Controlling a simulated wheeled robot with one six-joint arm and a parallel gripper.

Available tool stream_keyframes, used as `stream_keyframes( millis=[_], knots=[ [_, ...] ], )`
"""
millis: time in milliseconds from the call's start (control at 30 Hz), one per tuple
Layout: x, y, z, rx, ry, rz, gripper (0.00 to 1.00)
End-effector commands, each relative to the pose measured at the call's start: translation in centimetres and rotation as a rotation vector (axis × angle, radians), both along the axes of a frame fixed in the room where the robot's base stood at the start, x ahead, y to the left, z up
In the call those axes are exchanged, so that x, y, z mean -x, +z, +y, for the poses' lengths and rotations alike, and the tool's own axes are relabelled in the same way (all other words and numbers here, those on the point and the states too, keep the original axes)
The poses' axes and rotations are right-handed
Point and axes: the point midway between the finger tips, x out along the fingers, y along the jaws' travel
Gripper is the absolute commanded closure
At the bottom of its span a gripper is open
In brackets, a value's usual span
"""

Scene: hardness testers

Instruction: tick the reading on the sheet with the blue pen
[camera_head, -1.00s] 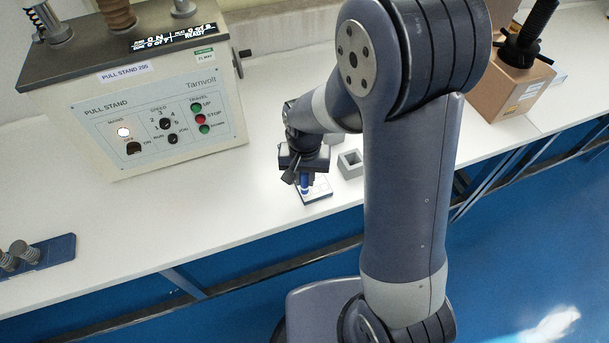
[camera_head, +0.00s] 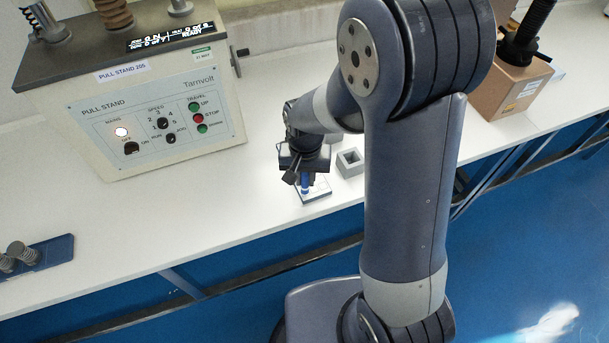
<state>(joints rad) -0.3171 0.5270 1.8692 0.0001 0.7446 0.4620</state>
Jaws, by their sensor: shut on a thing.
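My gripper (camera_head: 304,178) points down over the front part of the white bench and is shut on the blue pen (camera_head: 306,188). The pen is roughly upright, and only a short blue part shows below the jaws. The sheet (camera_head: 318,193) lies on a small board with a dark edge, right under the pen. The writing on the sheet is too small to read, and the gripper hides part of it. I cannot tell whether the pen's tip touches the sheet.
A grey square holder (camera_head: 350,163) with an open top stands just right of the sheet. The pull stand (camera_head: 155,115) is at the back left. A blue tray with springs (camera_head: 50,252) lies at front left. A cardboard box (camera_head: 508,88) stands at the right. Bench left of the sheet is clear.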

Motion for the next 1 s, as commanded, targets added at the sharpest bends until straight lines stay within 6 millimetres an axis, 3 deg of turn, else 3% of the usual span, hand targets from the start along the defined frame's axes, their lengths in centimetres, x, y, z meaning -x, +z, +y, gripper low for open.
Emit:
stream_keyframes(
  millis=[1000],
  knots=[
    [-0.48,-0.08,-0.17,0.001,0.0,0.001,1.0]
  ],
)
